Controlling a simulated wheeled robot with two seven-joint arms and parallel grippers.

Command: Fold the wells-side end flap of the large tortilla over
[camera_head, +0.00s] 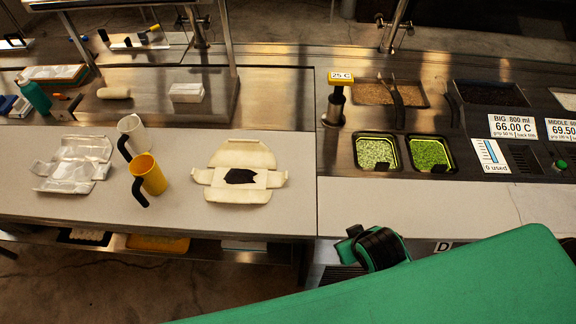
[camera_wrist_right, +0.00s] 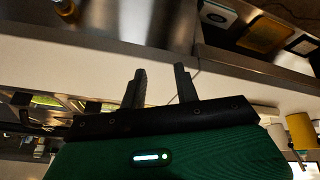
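The large tortilla (camera_head: 240,155) lies spread on the pale counter in the head view, with a dark filling patch (camera_head: 240,176) at its middle. Its wells-side end flap (camera_head: 279,179) sticks out on the right, toward the wells; whether it is creased is too small to tell. A matching flap (camera_head: 202,176) sticks out on the left. My right gripper (camera_wrist_right: 160,86) shows in the right wrist view with its two dark fingers apart and nothing between them. The tortilla is not recognisable in that view. My left gripper is not in view.
A yellow mug (camera_head: 150,175) and a white mug (camera_head: 132,133) stand left of the tortilla. A crumpled silvery sheet (camera_head: 75,164) lies further left. Green-filled wells (camera_head: 430,154) are on the right. The counter (camera_head: 296,215) is bare around the tortilla's right and front.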

